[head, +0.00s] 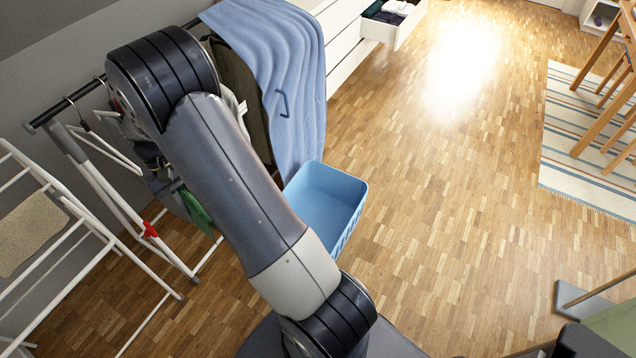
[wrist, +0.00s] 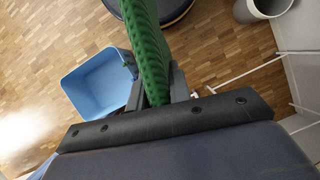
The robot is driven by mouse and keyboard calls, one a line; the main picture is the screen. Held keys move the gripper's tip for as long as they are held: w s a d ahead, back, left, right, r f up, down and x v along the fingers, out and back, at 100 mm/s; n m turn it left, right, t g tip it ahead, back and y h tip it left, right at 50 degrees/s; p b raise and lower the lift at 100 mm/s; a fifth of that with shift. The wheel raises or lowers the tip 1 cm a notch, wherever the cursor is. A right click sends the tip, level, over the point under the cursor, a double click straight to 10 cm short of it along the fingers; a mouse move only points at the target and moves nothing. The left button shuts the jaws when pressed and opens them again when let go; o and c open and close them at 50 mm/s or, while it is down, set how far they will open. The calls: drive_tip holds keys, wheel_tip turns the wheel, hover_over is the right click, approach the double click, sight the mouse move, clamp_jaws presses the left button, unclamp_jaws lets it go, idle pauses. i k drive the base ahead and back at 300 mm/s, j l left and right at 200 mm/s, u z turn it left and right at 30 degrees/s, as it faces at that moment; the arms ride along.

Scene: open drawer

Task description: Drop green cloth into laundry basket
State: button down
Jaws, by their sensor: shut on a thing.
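The green cloth (wrist: 146,50) hangs between the fingers of my gripper (wrist: 157,88) in the wrist view, and the gripper is shut on it. In the head view a piece of the green cloth (head: 197,213) shows left of my arm; my arm hides much of the gripper area there. The light-blue laundry basket (head: 322,196) stands on the floor right of my arm. In the wrist view the basket (wrist: 98,82) is left of the cloth, with its right rim close beside the gripper in the picture. The visible basket floor looks empty.
A clothes rail (head: 72,100) with a blue sheet (head: 272,75) stands behind the basket. A white drying rack (head: 75,205) is at left. An open drawer (head: 400,28) with dark clothes is at the back. Floor right of the basket is clear up to the striped rug (head: 560,130).

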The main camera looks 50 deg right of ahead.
sight(306, 221)
drive_tip(key=l+u, duration=0.1)
drive_tip(key=l, duration=0.4)
drive_tip(key=k+l, duration=0.15)
drive_tip(key=l, duration=0.35)
drive_tip(key=l+u, duration=0.15)
drive_tip(key=l, duration=0.35)
drive_tip(key=k+l, duration=0.15)
drive_tip(key=l, duration=0.35)
drive_tip(key=i+l+u, duration=0.1)
drive_tip(key=l, duration=0.2)
drive_tip(key=i+l+u, duration=0.1)
drive_tip(key=l, duration=0.2)
